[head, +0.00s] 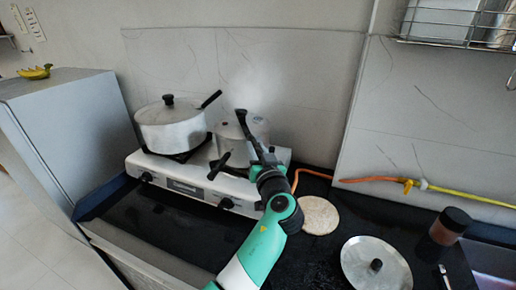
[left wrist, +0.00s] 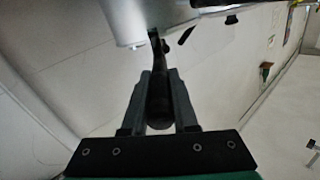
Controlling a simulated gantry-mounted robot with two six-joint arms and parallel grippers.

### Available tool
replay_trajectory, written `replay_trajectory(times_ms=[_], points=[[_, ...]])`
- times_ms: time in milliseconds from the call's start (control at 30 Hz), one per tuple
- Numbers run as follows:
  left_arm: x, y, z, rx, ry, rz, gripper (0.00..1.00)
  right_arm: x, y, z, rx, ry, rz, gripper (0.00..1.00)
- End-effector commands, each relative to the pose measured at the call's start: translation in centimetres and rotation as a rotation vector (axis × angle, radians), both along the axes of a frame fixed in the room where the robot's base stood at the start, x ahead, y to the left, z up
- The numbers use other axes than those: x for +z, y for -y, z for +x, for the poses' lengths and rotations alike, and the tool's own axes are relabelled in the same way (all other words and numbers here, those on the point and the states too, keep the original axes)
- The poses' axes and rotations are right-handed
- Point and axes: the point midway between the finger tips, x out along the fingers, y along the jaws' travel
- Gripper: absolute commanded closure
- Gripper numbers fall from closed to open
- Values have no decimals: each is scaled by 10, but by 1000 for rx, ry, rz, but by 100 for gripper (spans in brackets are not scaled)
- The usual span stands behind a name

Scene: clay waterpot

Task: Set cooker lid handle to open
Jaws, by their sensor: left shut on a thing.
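The cooker (head: 226,131) is a silver pot with a lid on the right burner of the stove, partly hidden behind my left gripper. My left gripper (head: 252,140) is in front of the cooker. In the left wrist view my left gripper (left wrist: 159,78) is shut on a dark long handle (left wrist: 160,104), with one finger on each side of it. The handle runs from the silver cooker body (left wrist: 150,18) back between the fingers. In the head view the handle is hard to tell from the dark gripper. My right gripper is not in view.
A lidded pot (head: 171,128) with a dark handle stands on the left burner of the white stove (head: 172,178). A round board (head: 319,215), a loose lid (head: 374,268) and a brown jar (head: 449,226) are on the dark counter. An orange hose (head: 352,180) runs along the wall.

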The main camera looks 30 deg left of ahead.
Motion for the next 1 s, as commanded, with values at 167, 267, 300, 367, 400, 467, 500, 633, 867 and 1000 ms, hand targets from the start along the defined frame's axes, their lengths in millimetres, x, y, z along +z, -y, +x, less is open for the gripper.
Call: replay_trajectory(times_ms=[167, 267, 300, 367, 400, 467, 500, 633, 867, 1000], points=[[-1, 0, 0, -1, -1, -2, 100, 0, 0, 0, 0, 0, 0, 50], [-2, 0, 0, -1, -2, -2, 100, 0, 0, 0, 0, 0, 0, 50], [-2, 0, 0, -1, -2, -2, 68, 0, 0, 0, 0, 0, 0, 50], [-1, 0, 0, -1, -2, -2, 57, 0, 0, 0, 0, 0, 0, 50], [-1, 0, 0, 0, -1, -1, 50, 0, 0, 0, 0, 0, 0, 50], [-1, 0, 0, 0, -1, -1, 43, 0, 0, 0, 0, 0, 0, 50], [-1, 0, 0, 0, -1, -1, 43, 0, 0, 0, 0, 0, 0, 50], [-1, 0, 0, 0, -1, -1, 43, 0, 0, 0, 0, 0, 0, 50], [-1, 0, 0, 0, -1, -1, 43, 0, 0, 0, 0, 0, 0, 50], [-1, 0, 0, -3, 0, -1, 43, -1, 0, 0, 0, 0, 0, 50]])
